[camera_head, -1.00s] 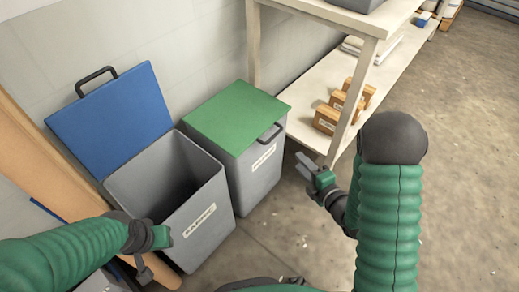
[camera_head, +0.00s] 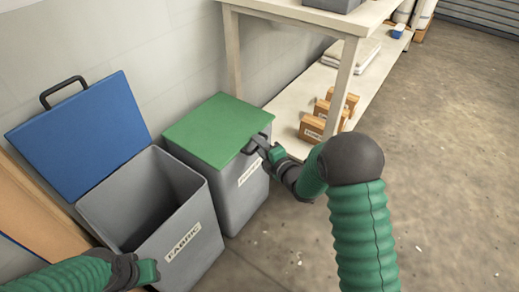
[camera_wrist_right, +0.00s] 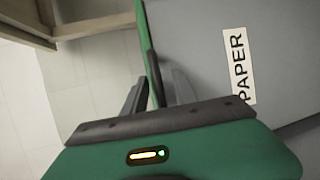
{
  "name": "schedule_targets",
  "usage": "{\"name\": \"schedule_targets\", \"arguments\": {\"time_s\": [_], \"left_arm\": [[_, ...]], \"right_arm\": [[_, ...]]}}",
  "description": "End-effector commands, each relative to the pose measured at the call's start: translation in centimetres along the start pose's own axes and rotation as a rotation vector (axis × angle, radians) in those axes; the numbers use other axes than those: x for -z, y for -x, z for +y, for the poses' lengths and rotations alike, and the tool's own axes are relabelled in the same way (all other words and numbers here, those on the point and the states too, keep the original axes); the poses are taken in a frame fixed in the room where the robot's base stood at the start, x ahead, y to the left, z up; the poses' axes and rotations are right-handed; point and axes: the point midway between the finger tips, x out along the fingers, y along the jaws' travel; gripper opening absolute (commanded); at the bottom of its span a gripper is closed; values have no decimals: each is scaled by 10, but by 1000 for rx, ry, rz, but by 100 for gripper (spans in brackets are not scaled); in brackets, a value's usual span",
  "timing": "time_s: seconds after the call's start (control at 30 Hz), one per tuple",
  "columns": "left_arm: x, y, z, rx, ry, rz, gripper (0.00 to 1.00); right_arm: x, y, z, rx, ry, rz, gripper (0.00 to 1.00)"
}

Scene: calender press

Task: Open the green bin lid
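The green lid (camera_head: 217,128) lies flat and closed on a grey bin (camera_head: 238,202), whose label reads PAPER in the right wrist view (camera_wrist_right: 238,66). A dark handle (camera_wrist_right: 154,75) is on the lid's front edge. My right gripper (camera_head: 258,143) is at this handle. In the right wrist view its fingers (camera_wrist_right: 158,92) stand apart, one on each side of the handle; whether they touch it I cannot tell. My left gripper (camera_head: 148,272) is low at the left, in front of the fabric bin, and its fingers are not clearly visible.
The FABRIC bin (camera_head: 207,243) stands open to the left, its blue lid (camera_head: 78,135) raised against the wall. A shelf table (camera_head: 345,78) with small cardboard boxes (camera_head: 312,127) stands behind and right of the green-lidded bin. The floor at the right is clear.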

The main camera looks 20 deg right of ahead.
Motion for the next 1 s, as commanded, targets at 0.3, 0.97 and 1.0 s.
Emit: {"name": "schedule_targets", "arguments": {"time_s": [0.3,0.97,1.0], "left_arm": [[0,0,0,0,0,0,36],[0,0,0,0,0,0,36],[0,0,0,0,0,0,36]], "right_arm": [[0,-2,0,0,0,0,25],[0,-1,-6,14,-1,1,0],[0,-1,-6,14,-2,1,0]]}}
